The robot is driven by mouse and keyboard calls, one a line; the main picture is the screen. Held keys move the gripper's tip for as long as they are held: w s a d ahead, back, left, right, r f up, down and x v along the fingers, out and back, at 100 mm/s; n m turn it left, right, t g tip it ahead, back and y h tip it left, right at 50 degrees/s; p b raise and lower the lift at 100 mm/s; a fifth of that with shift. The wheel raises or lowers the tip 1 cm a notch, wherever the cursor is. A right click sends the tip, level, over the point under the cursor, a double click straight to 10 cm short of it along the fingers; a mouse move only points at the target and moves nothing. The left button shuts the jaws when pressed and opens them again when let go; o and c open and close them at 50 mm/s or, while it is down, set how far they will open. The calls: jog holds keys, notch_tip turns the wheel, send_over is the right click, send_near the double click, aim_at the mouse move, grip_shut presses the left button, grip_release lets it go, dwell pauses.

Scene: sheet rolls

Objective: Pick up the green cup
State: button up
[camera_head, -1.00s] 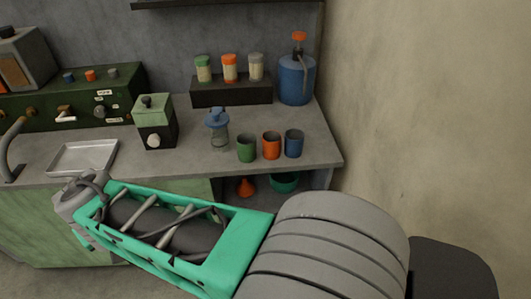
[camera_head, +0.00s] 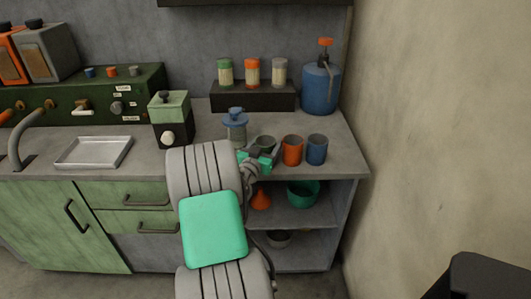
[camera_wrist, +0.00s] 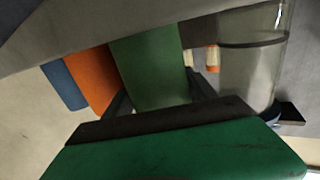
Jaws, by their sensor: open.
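The green cup (camera_head: 265,142) stands on the grey counter, left of the orange cup (camera_head: 292,150) and the blue cup (camera_head: 316,149). My gripper (camera_head: 262,160) is in front of it and hides its lower part in the head view. In the wrist view, which is turned over, the green cup (camera_wrist: 150,70) fills the middle, with the orange cup (camera_wrist: 90,78) and blue cup (camera_wrist: 63,85) to its left. My gripper (camera_wrist: 158,95) is open, its dark fingers at either side of the green cup. I cannot tell how deep the cup sits between them.
A glass jar with a blue top (camera_head: 236,125) stands close left of the green cup; its glass (camera_wrist: 248,70) is near my gripper in the wrist view. A black rack (camera_head: 252,97) with several shakers and a blue canister (camera_head: 320,90) stand behind. The wall is at right.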

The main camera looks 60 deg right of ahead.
jog(key=shift+d, duration=0.6)
jog(key=shift+c, duration=0.5)
jog(key=c, duration=1.1)
